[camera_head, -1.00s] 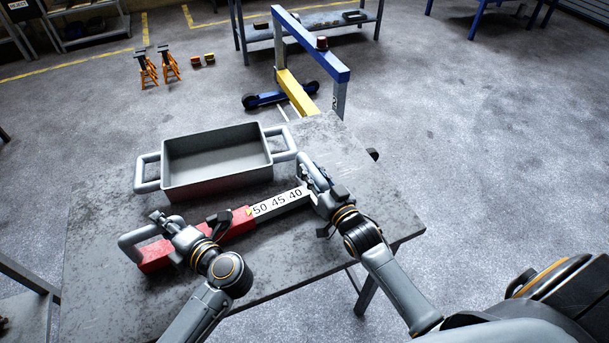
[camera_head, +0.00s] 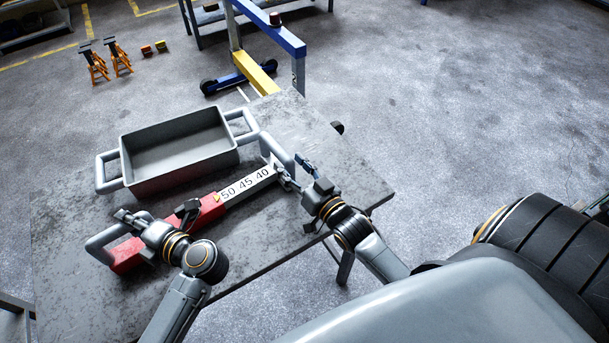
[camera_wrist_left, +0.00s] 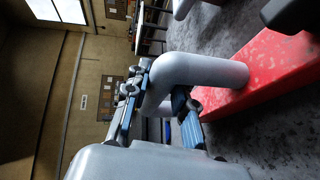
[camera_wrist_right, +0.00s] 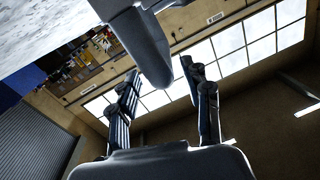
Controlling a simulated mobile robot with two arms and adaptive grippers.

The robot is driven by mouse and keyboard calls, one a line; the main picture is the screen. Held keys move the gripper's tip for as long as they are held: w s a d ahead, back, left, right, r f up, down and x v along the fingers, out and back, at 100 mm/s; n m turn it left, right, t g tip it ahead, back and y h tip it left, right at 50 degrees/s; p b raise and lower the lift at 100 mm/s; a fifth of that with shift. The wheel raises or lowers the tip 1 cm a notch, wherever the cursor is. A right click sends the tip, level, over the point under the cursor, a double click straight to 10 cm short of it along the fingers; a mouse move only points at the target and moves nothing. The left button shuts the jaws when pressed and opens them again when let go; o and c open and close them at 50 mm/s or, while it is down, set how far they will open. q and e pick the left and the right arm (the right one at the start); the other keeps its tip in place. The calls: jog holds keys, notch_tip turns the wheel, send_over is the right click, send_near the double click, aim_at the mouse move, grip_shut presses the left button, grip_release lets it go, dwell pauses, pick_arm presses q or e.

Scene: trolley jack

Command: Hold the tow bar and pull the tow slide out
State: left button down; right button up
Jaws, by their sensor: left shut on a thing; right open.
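The tow bar's red body (camera_head: 205,210) lies on the grey table, with a grey loop handle (camera_head: 98,246) at its left end. My left gripper (camera_head: 128,220) is shut on that handle; in the left wrist view the fingers (camera_wrist_left: 160,108) sit around the grey bar (camera_wrist_left: 205,70). The tow slide (camera_head: 245,184), marked 50 45 40, sticks out of the body's right end and carries a grey handle (camera_head: 276,150). My right gripper (camera_head: 293,172) is open and empty just right of the slide's handle. In the right wrist view a dark grey loop (camera_wrist_right: 150,40) shows beyond the open fingers (camera_wrist_right: 165,95).
A grey tray (camera_head: 180,180) with two handles stands just behind the tow bar. The table (camera_head: 345,175) is bare to the right. A blue and yellow hoist (camera_head: 262,35) stands behind the table, and orange jack stands (camera_head: 108,62) are on the floor at the back left.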

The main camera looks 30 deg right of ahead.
pick_arm(q)
jog(key=shift+d, duration=0.1)
pick_arm(e)
jog(key=s, duration=0.5)
jog(key=shift+s+d, duration=0.25)
jog(key=shift+s, duration=0.15)
pick_arm(q)
jog(key=c, duration=1)
grip_release()
jog(key=shift+c, duration=0.2)
